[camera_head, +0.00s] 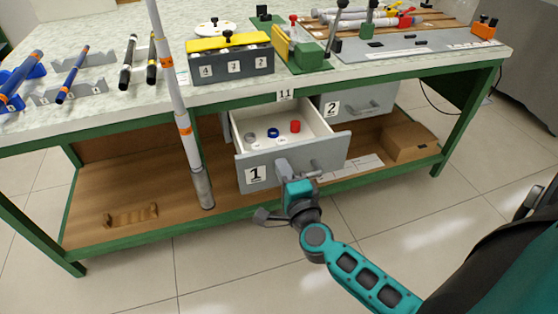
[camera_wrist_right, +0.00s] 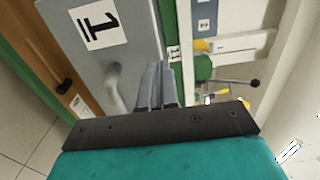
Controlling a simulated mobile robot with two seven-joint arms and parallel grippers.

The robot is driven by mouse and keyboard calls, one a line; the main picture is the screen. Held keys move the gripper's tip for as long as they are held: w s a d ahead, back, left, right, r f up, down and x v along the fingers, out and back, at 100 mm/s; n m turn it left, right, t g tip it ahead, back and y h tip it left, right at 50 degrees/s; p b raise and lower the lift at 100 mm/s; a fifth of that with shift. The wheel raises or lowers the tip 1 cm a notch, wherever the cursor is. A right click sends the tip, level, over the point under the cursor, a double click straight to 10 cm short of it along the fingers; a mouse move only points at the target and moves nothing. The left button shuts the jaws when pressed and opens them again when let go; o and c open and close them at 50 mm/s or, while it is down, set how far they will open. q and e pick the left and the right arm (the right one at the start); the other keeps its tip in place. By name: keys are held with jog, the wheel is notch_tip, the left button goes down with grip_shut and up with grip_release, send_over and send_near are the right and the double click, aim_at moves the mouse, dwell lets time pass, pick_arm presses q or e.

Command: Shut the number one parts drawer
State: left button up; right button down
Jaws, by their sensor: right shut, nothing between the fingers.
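The number one parts drawer (camera_head: 300,154) hangs under the workbench and is pulled well out. Its grey front carries a white label with a 1 and a bar handle. Inside lie a red cylinder (camera_head: 295,126), a blue ring (camera_head: 273,132) and a grey ring (camera_head: 249,137). My right gripper (camera_head: 284,170) is at the drawer front beside the handle, with its fingers shut and empty. In the right wrist view the shut fingers (camera_wrist_right: 158,85) are beside the drawer's handle (camera_wrist_right: 115,92); whether they touch the front I cannot tell. My left gripper is not in view.
The number two drawer (camera_head: 357,102) is shut, to the right. A cardboard box (camera_head: 408,142) and a wooden rack (camera_head: 130,215) sit on the lower shelf. A tall banded rod (camera_head: 178,105) stands left of the drawer. The benchtop (camera_head: 130,92) holds rods, bins and fixtures.

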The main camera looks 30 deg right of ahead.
aim_at(275, 151)
jog(key=x, duration=0.3)
jog(key=shift+w, duration=0.15)
jog(key=shift+w, duration=0.1)
